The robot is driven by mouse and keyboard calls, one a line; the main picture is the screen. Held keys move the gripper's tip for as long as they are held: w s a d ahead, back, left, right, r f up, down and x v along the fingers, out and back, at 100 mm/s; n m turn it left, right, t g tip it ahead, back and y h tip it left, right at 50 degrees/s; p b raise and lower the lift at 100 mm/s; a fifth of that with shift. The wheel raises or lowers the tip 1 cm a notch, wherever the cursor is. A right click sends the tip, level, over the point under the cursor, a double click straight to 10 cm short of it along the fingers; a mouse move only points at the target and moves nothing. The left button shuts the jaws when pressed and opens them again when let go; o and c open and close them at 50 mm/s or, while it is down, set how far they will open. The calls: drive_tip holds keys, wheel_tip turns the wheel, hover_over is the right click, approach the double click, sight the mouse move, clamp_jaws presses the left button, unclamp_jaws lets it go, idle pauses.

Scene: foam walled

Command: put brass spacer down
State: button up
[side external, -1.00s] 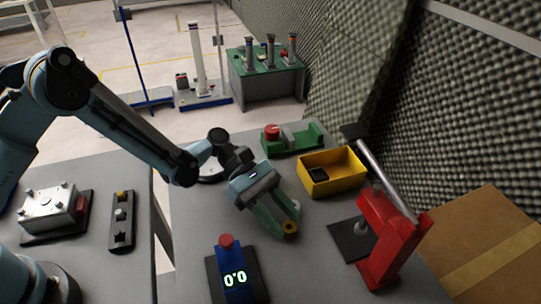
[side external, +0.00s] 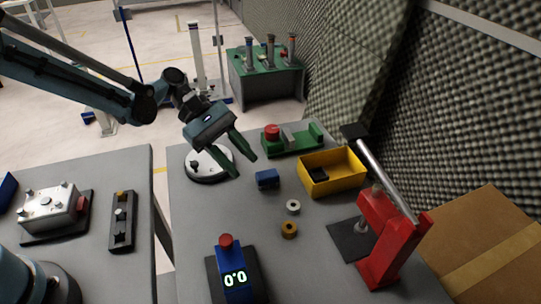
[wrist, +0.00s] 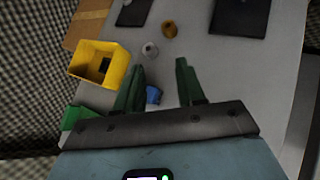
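The brass spacer (side external: 289,229) is a small brass-coloured ring lying on the grey table, in front of a pale ring (side external: 293,207) and apart from it. In the wrist view the brass spacer (wrist: 169,28) lies beyond my fingertips, near the top. My gripper (side external: 247,167) is raised above the table at the back, its green fingers spread apart with nothing between them. The wrist view also shows my gripper (wrist: 158,72) open, with a small blue block (wrist: 153,95) seen between and below the fingers.
A yellow bin (side external: 333,172) with a dark item inside stands right of the blue block. A red lever press (side external: 384,232) is at the right, a blue device reading 0.0 (side external: 235,270) in front. A round white-topped disc (side external: 208,163) and a green fixture (side external: 293,138) are at the back.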

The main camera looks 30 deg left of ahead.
drive_tip(key=s+a+r+m+t+y, duration=0.3)
drive_tip(key=s+a+m+t+y, duration=0.1)
drive_tip(key=a, duration=0.4)
drive_tip(key=s+a+r+m+t+y, duration=0.3)
drive_tip(key=s+a+m+y, duration=0.3)
drive_tip(key=a+m, duration=0.2)
drive_tip(key=shift+a+m+t+y, duration=0.15)
drive_tip(key=shift+m+t+y, duration=0.2)
drive_tip(key=shift+t, duration=0.55)
drive_tip(key=o, duration=0.4)
drive_tip(key=shift+s+a, duration=0.15)
drive_tip(key=shift+a, duration=0.05)
drive_tip(key=shift+c, duration=0.2)
drive_tip(key=shift+d+m, duration=0.1)
drive_tip(key=shift+m, duration=0.15)
drive_tip(key=m+g+h, duration=0.4)
drive_tip(key=m+g, duration=0.2)
drive_tip(key=m, duration=0.8)
hover_over(288, 227)
drive_tip(key=s+a, duration=0.1)
drive_tip(key=a, duration=0.3)
wheel_tip(288, 227, down, 2)
drive_tip(key=f, duration=0.1)
drive_tip(key=shift+a+x, duration=0.2)
drive_tip(key=shift+x, duration=5.15)
